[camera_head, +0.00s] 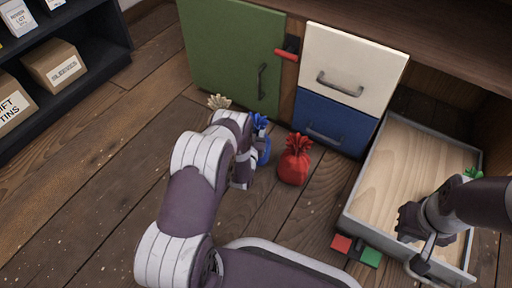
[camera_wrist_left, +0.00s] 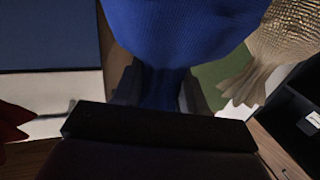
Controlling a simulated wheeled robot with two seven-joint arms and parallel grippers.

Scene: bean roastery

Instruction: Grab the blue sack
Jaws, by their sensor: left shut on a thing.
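The blue sack (camera_head: 264,153) shows in the head view just left of the red sack, partly hidden behind my left arm. Its tied top (camera_head: 259,121) sticks out. In the left wrist view the blue sack (camera_wrist_left: 180,32) fills the upper middle, and its gathered neck runs down between the fingers of my left gripper (camera_wrist_left: 160,92). My left gripper is shut on that neck. My right gripper (camera_head: 409,222) is over the open drawer near its front edge. Whether its fingers are open or shut does not show clearly.
A red sack (camera_head: 294,162) stands on the floor. A beige sack (camera_head: 219,102) is behind my left arm. The open drawer (camera_head: 400,150) is at right, with a green sack (camera_head: 473,173) mostly hidden by my right arm. A green door (camera_head: 232,55) and a dark shelf (camera_head: 95,52) stand behind.

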